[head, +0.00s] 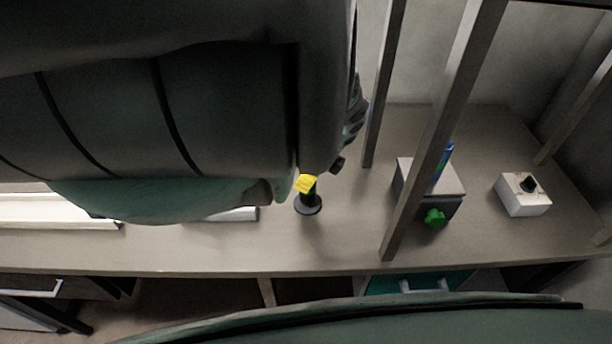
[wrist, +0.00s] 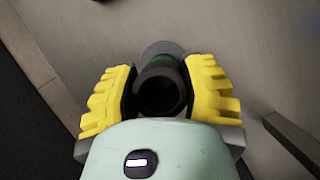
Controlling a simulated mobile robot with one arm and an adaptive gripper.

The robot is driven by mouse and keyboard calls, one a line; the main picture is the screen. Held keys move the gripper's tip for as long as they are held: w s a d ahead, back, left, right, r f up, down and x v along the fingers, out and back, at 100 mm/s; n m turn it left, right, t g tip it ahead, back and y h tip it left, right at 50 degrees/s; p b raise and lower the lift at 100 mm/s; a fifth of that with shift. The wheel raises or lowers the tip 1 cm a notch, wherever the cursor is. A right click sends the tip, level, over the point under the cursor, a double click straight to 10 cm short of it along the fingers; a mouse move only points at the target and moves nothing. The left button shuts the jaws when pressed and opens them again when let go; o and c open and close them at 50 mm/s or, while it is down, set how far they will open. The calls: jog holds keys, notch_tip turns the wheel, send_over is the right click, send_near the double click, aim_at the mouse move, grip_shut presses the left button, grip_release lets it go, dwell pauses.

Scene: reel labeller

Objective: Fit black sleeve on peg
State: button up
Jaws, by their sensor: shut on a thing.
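My gripper (head: 306,183) is over the bench, with yellow-padded fingers. In the wrist view, the two fingers (wrist: 160,88) are shut on the black sleeve (wrist: 160,92), one on each side. The sleeve's round open end faces the camera and its inside is dark. Just beyond it a bit of dark green shows, and past that a grey round base (wrist: 162,48). In the head view, a dark upright post stands below the yellow pad on the round base (head: 308,207). How far the sleeve is over the peg cannot be told, as the sleeve hides it.
A grey box (head: 408,183) with a green knob (head: 434,217) and a blue part (head: 446,162) stands to the right, behind a slanted frame post (head: 437,135). A white box (head: 524,195) with a black knob is farther right. The bench's front edge runs below.

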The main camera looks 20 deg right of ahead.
jog(key=shift+f+b, duration=0.3)
jog(key=shift+f, duration=0.15)
jog(key=o, duration=1.2)
jog(key=shift+o, duration=0.2)
jog(key=shift+r, duration=0.1)
jog(key=v, duration=1.2)
